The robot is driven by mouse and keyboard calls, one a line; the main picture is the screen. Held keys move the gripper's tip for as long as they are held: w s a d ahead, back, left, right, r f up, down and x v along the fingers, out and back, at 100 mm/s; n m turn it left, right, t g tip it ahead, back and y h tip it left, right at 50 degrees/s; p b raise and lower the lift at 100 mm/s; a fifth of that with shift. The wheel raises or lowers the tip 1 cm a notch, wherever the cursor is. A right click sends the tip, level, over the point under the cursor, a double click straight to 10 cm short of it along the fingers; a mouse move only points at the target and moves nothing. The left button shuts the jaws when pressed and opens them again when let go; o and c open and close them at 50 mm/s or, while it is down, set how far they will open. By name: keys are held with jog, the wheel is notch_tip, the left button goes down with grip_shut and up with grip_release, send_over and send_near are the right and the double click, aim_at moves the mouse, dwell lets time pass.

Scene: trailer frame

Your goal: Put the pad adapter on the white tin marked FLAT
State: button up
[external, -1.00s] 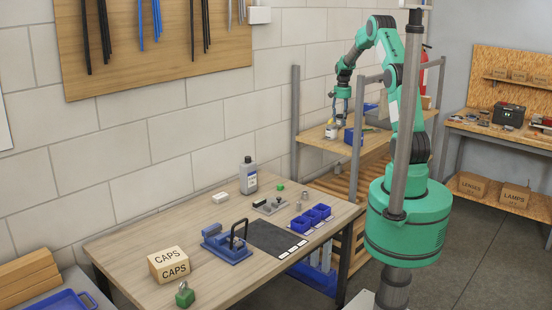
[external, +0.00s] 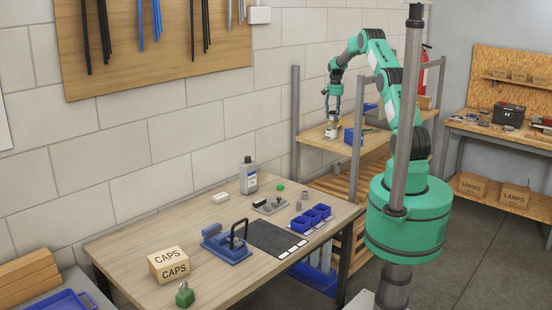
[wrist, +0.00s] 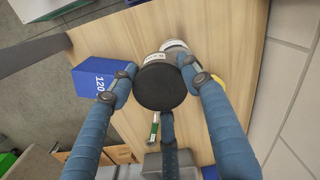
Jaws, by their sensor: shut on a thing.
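My gripper (wrist: 158,76) is shut on the pad adapter (wrist: 161,88), a black round disc held between its blue fingers in the wrist view. A white tin (wrist: 176,46) lies partly hidden behind the disc's far edge. A pale label with dark lettering shows at that edge, too small to read surely. In the external view my gripper (external: 334,98) is above the shelf, over a white tin (external: 331,132). The disc is hard to make out there, and I cannot tell whether it touches the tin.
A blue box marked 120 (wrist: 94,80) stands left of the disc; it also shows in the external view (external: 350,137). A yellow-edged item (wrist: 218,80) is partly hidden behind the right finger. A green-and-white item (wrist: 154,130) lies nearby. Shelf posts (external: 359,120) stand close to my arm.

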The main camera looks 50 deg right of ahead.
jog(key=shift+w+d+f, duration=0.1)
jog(key=shift+w+d, duration=0.45)
jog(key=shift+w, duration=0.2)
jog(key=shift+w+d, duration=0.5)
jog(key=shift+w, duration=0.2)
jog(key=shift+f+p, duration=0.5)
jog(key=shift+f, duration=1.25)
jog(key=shift+f, duration=0.15)
jog(key=o, duration=1.6)
notch_tip(320, 180, up, 12)
jog(key=b, duration=0.1)
